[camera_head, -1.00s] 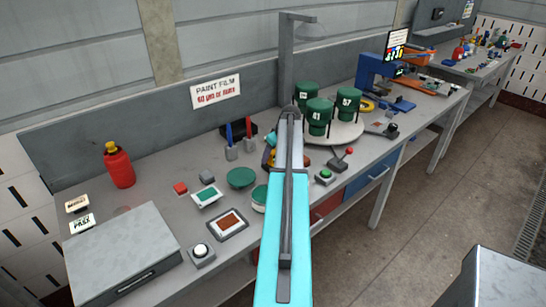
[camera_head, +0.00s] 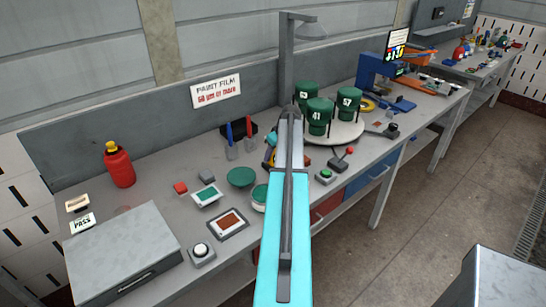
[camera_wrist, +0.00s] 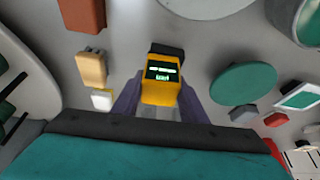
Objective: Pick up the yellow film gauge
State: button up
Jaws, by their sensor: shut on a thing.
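The yellow film gauge (camera_wrist: 162,90) is in the middle of the wrist view. It has a small dark screen with green lit marks and a black end at the top. My gripper (camera_wrist: 160,100) has its two purple fingers on either side of the gauge and is shut on it. In the head view my arm covers the gripper, and I cannot make out the gauge there.
Green discs (camera_head: 241,177), a framed brown panel (camera_head: 229,223) and a white-green panel (camera_head: 206,196) lie left of my arm. A turntable (camera_head: 338,139) with green cans (camera_head: 318,115) stands behind it. A red bottle (camera_head: 118,164) and a grey case (camera_head: 124,253) are further left.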

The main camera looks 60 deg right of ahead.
jog(key=shift+r, duration=0.1)
jog(key=shift+r+b, duration=1.65)
jog(key=shift+r, duration=3.25)
